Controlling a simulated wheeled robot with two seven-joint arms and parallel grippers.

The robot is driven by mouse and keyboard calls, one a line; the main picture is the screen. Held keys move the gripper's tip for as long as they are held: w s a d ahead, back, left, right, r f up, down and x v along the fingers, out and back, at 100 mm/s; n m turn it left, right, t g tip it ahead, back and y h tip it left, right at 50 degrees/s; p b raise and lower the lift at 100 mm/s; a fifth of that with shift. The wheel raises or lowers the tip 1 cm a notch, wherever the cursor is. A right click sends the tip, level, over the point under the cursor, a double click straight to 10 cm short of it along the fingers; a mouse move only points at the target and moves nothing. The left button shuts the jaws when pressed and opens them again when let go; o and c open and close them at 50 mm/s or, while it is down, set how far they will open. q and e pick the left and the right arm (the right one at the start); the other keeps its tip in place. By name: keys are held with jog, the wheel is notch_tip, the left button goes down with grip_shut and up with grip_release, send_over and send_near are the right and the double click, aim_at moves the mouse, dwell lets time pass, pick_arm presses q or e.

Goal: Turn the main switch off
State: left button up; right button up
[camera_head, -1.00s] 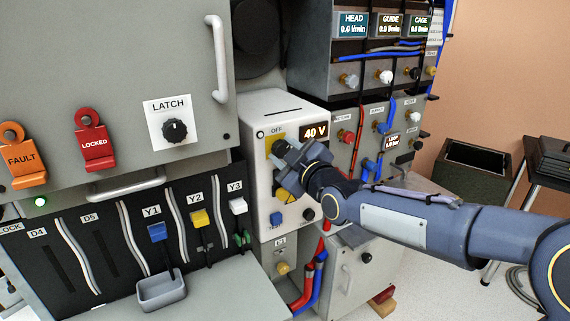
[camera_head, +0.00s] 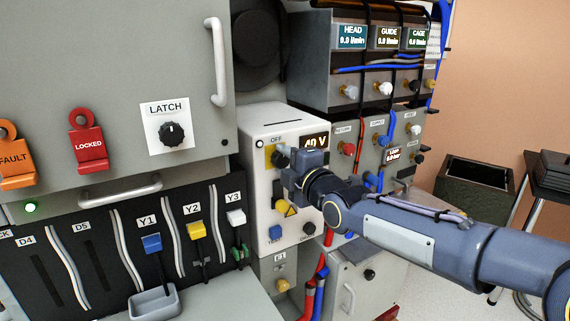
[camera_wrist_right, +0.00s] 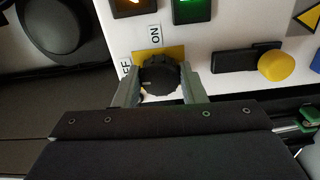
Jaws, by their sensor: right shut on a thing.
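The main switch is a round dark knob (camera_wrist_right: 160,78) on a yellow plate, with ON and partly hidden OFF labels beside it in the right wrist view. In the head view, its yellow plate (camera_head: 269,153) shows beside my right gripper (camera_head: 287,160), which hides the knob. The right gripper (camera_wrist_right: 161,80) is shut on the knob, one finger on each side. A small pale mark on the knob faces the OFF side, though the fingers and shadow make its exact angle hard to tell. My left gripper is not in view.
The white switch box (camera_head: 258,200) carries a lit 40 V display (camera_head: 316,141), a yellow button (camera_head: 278,198) and a blue TEST button (camera_head: 275,232). A grey cabinet with a LATCH knob (camera_head: 172,133) stands left. Red and blue hoses (camera_head: 314,290) run below.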

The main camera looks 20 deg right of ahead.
jog(key=shift+f+n, duration=0.1)
jog(key=shift+n, duration=0.3)
jog(key=o, duration=1)
jog(key=shift+s, duration=0.1)
jog(key=v, duration=0.7)
jog(key=shift+s, duration=0.3)
jog(key=shift+d, duration=0.1)
